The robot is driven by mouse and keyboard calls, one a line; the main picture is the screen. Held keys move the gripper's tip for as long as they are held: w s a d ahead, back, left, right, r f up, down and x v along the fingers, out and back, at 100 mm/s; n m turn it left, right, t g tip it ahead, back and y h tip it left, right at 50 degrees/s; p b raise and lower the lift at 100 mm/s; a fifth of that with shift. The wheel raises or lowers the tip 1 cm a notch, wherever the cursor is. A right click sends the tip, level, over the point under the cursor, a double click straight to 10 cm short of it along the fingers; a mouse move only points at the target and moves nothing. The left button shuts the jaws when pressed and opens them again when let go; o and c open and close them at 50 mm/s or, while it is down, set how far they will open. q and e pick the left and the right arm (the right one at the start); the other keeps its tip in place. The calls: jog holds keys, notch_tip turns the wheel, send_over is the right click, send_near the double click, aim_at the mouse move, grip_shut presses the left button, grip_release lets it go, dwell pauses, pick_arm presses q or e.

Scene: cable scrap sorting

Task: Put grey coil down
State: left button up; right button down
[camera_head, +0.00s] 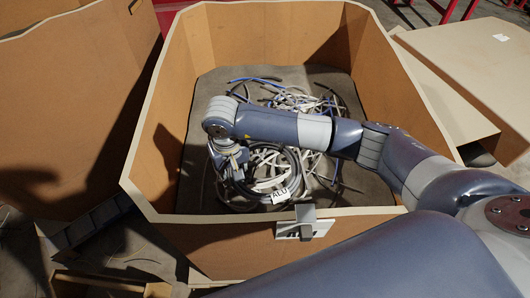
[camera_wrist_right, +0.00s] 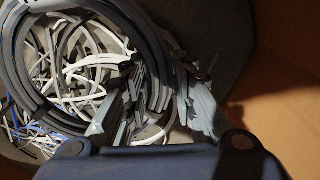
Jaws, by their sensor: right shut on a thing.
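The grey coil (camera_head: 297,166) is a ring of dark grey cable with a white tag reading "ALU" (camera_head: 280,195). It is inside the large brown box, low over the loose scrap at its near left; I cannot tell whether it touches the scrap. My right gripper (camera_head: 234,174) reaches down into the box and is shut on the left side of the coil. In the right wrist view the coil (camera_wrist_right: 38,100) loops out to the left from between the fingers (camera_wrist_right: 162,90). My left gripper is not in view.
The brown box (camera_head: 130,165) has tall walls around the arm. Loose white, grey and blue cable scraps (camera_head: 290,98) lie on its dark floor. A small grey clip with a plate (camera_head: 305,222) sits on the near rim. Other boxes (camera_head: 75,85) stand at left and right.

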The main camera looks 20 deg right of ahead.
jog(key=w+d+f+b, duration=0.1)
jog(key=w+d+f, duration=0.3)
jog(key=d, duration=0.5)
jog(key=shift+w+d+f, duration=0.2)
jog(key=shift+w, duration=0.3)
jog(key=shift+f+b, duration=0.65)
jog(key=shift+b, duration=0.35)
jog(key=c, duration=1.3)
grip_release()
jog(key=shift+s, duration=0.1)
jog(key=shift+r, duration=0.1)
